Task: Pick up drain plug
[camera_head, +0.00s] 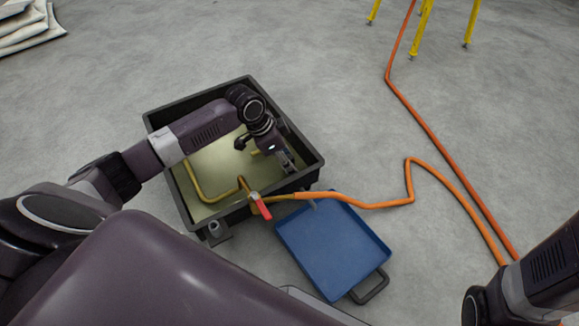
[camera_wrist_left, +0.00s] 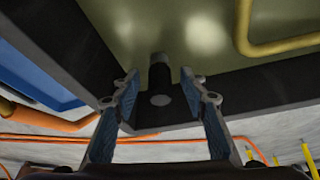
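A dark, short cylinder with a round grey end, which looks like the drain plug (camera_wrist_left: 160,84), shows in the left wrist view at a corner of the black-rimmed tub. My left gripper (camera_wrist_left: 158,92) is open, with one finger on each side of this cylinder; I cannot tell whether they touch it. In the head view my left arm reaches over the tub (camera_head: 160,117), and the left gripper (camera_head: 288,161) points down by its right inner wall. The plug is not clearly visible there. My right arm enters at bottom right; its gripper is out of frame.
A yellow pipe (camera_head: 190,178) runs inside the tub to a red-handled valve (camera_head: 262,207). An orange hose (camera_head: 350,201) leads right across the floor. A blue tray (camera_head: 335,245) lies in front, close to the tub. Yellow legs (camera_head: 421,32) stand at the back.

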